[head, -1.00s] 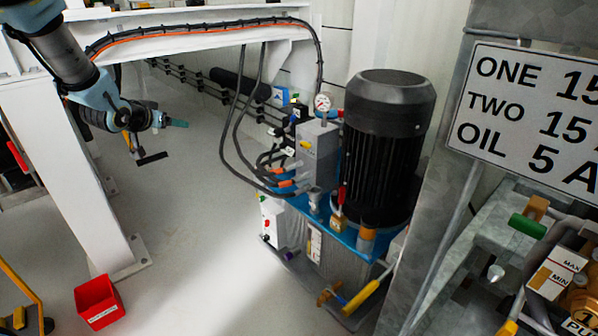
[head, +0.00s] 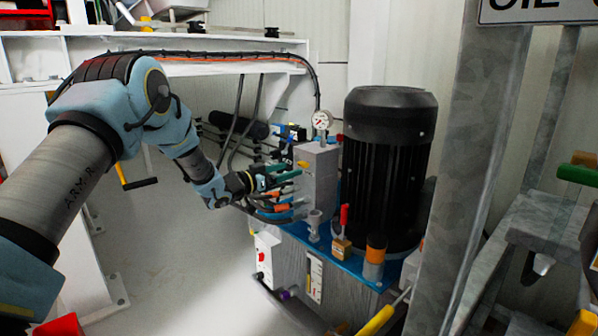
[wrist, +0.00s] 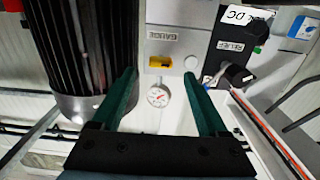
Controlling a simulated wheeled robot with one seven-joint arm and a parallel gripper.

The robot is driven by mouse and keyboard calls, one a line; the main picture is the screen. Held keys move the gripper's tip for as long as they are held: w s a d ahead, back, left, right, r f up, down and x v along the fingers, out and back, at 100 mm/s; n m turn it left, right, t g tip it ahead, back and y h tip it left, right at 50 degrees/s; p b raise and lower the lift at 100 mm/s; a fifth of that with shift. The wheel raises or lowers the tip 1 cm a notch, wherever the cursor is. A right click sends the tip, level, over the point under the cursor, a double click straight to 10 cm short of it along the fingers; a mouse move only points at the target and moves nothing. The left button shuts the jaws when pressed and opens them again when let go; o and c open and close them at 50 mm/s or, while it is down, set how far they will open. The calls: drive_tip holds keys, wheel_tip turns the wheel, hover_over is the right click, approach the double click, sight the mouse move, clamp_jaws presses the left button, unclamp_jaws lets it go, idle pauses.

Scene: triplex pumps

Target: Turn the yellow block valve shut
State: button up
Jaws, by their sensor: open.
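A small yellow valve piece (head: 302,164) shows on the front of the grey block (head: 318,178) beside the black motor. In the wrist view a yellow piece (wrist: 160,62) sits on the grey block by a "GAUGE" label, between my fingers and beyond them. My gripper (head: 288,171) has dark green fingers and is at the block's front, close to the yellow piece. In the wrist view my gripper (wrist: 160,76) is open with nothing held between the fingers. Contact with the yellow piece cannot be told.
A pressure gauge (head: 321,120) stands atop the block; hoses with orange fittings (head: 280,207) lie below my gripper. The black motor (head: 388,155) is close on the right. In the wrist view a black "RELIEF" knob (wrist: 238,75) sits to the right. The floor at left is open.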

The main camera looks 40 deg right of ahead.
sight(301, 165)
drive_tip(key=shift+s+d+b, duration=0.15)
drive_tip(key=shift+d+b, duration=0.3)
drive_tip(key=shift+d, duration=2.25)
drive_tip(key=shift+c, duration=0.4)
clamp_jaws()
